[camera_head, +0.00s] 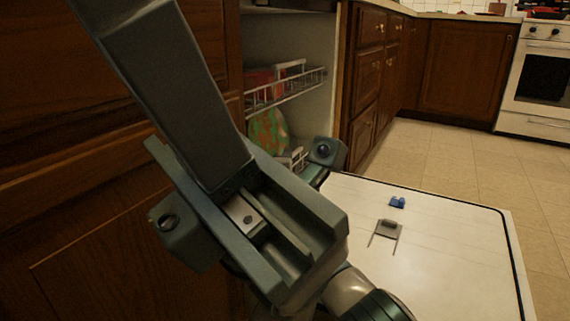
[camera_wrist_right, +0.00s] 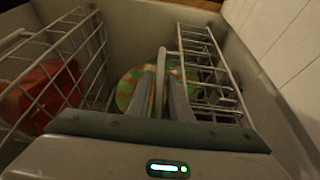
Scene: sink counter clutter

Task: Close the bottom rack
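The bottom rack (camera_head: 297,160) shows only as a bit of pale wire low in the dishwasher opening; my arm hides the rest, so I cannot tell how far out it stands. A green and orange plate (camera_head: 268,130) stands above it. In the right wrist view, rack wires (camera_wrist_right: 205,75) run along the right and the plate (camera_wrist_right: 127,88) is behind my right gripper (camera_wrist_right: 167,72). Its fingers look together, with nothing clearly held; contact with the rack cannot be told. In the head view its fingertips are hidden. My left gripper is out of view.
The dishwasher door (camera_head: 445,240) lies open and flat, with a blue piece (camera_head: 397,202) and a grey clip (camera_head: 387,232) on it. The upper rack (camera_head: 300,88) is inside and holds a red item (camera_head: 262,78). Wooden cabinets (camera_head: 365,75) flank the opening; tiled floor beyond is clear.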

